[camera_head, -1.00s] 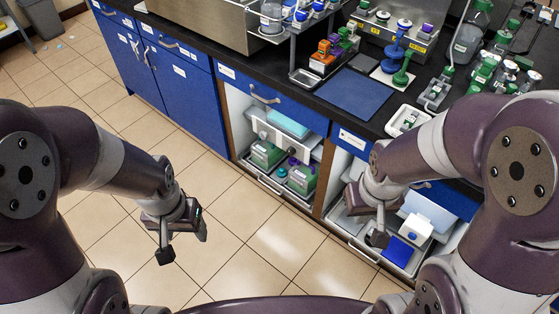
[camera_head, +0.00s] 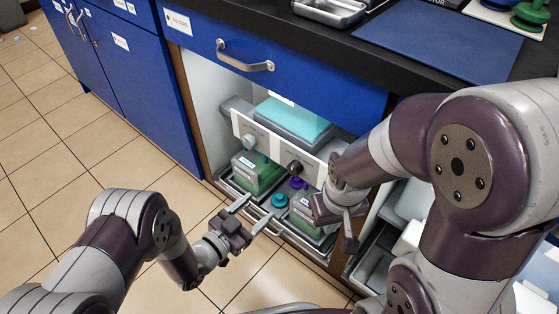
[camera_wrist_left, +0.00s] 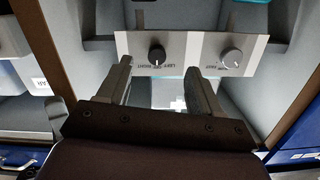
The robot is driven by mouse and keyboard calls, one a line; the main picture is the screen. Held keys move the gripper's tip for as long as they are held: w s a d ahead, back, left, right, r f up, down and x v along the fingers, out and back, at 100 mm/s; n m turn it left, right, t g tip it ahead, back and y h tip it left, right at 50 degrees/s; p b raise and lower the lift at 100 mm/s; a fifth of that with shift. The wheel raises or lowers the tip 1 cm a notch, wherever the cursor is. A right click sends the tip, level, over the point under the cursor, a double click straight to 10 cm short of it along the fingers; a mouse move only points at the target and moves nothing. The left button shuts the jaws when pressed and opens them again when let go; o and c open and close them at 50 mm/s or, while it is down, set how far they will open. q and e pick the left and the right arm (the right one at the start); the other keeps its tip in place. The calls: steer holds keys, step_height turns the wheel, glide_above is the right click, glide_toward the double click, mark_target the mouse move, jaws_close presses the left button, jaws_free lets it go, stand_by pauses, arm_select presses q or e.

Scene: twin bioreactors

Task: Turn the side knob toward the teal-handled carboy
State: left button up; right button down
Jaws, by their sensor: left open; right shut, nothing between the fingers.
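A pale panel (camera_head: 270,153) inside the open cabinet bears a black knob (camera_head: 295,167) and a grey knob (camera_head: 249,142). In the left wrist view, the black knob (camera_wrist_left: 157,54) has "LEFT" and "RIGHT" lettering beside it. A teal handle or cap (camera_head: 280,200) shows low in the cabinet, near two green carboys, left (camera_head: 258,174) and right (camera_head: 304,210); a purple part (camera_head: 298,183) is behind it. My left gripper (camera_head: 253,212) is open and empty in front of the tray. In its wrist view, its fingers point toward the black knob, apart from it.
A tray (camera_head: 228,184) with a raised front rim holds the carboys. A blue drawer (camera_head: 220,45) with a metal handle overhangs the opening. A wooden cabinet edge (camera_head: 190,110) bounds the left side. Tiled floor (camera_head: 110,155) lies clear at the left.

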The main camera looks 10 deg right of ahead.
mark_target(292, 172)
arm_select(q)
steer(key=shift+t+h, duration=0.3)
steer(key=shift+h, duration=0.2)
steer(key=b+x, duration=0.2)
steer(key=x, duration=0.2)
steer(key=r+b+x, duration=0.1)
steer(key=b+x, duration=0.1)
steer(key=x, duration=0.2)
steer(key=r+b+x, duration=0.1)
steer(key=b+x, duration=0.2)
steer(key=x, duration=0.1)
steer(key=shift+d, duration=0.35)
steer(key=shift+r, duration=0.1)
steer(key=c, duration=1.1)
